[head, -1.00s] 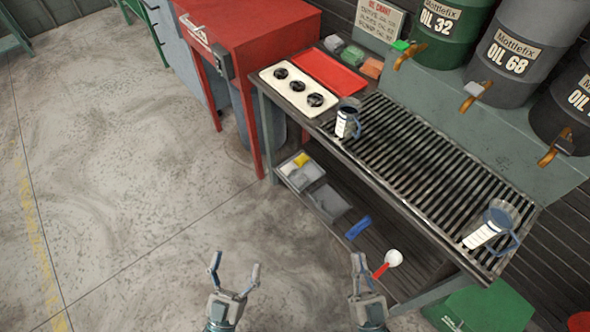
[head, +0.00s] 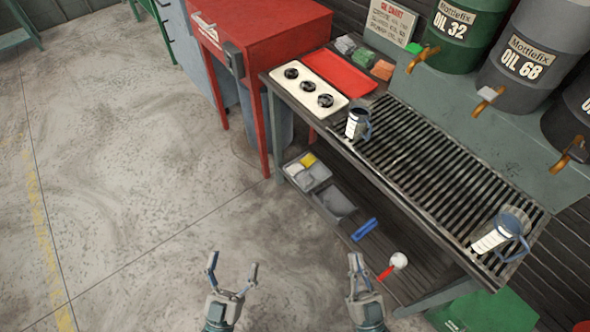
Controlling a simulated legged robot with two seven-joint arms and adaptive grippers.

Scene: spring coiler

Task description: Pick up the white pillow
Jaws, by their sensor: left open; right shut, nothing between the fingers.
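No thing in the head view is plainly a white pillow. A small white item (head: 296,170) lies in a grey bin (head: 318,180) on the bench's lower shelf, beside a yellow item (head: 308,160); it is too small to identify. A round white piece with a red handle (head: 386,273) lies on the lower shelf at the right. My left gripper (head: 232,267) is open and empty over the floor, low in the view. My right gripper (head: 358,263) is shut and empty, just left of the red handle in the picture.
The slatted workbench (head: 440,165) carries two mugs, a red tray (head: 338,72) and a white panel with black knobs. A blue item (head: 364,229) lies on the lower shelf. A red cabinet (head: 270,35) stands behind. The concrete floor (head: 120,170) at left is clear.

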